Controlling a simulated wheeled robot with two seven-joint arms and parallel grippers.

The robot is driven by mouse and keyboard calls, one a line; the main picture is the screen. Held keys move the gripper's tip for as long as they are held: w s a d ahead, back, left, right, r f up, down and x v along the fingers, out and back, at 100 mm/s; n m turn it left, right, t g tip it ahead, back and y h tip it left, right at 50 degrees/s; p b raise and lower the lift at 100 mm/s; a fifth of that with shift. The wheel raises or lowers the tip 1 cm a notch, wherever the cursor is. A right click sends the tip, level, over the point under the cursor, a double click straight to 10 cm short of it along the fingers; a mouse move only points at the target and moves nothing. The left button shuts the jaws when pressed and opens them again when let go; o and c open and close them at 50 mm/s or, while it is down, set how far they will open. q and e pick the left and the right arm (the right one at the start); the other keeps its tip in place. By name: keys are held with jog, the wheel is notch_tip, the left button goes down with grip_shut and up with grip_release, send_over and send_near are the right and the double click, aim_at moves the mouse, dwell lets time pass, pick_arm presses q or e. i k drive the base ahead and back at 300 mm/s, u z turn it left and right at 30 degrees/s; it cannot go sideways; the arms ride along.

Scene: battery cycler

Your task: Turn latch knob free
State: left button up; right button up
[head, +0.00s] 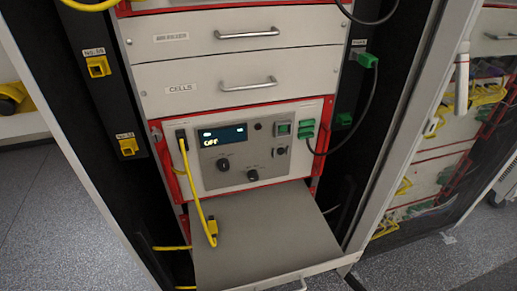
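The battery cycler unit (235,188) sits in the rack with a light panel framed in red. Its display (222,135) reads "OFF". Two dark knobs show below the display: a left knob (223,164) and a lower middle knob (252,175). A smaller dark fitting (281,151) sits at the right under a green switch (283,129). I cannot tell which of these is the latch knob or how it is turned. Neither of my grippers is in view.
A grey shelf (270,235) sticks out below the panel, with a yellow cable (195,190) ending on it. Drawers (235,80) with metal handles are above. A green plug's dark cable (352,130) hangs at the right. The glass door (440,100) is at the right.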

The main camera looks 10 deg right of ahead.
aim_at(156, 135)
jog(key=k, duration=0.5)
jog(key=u, duration=2.25)
jog(key=i, duration=1.75)
jog(key=z, duration=2.25)
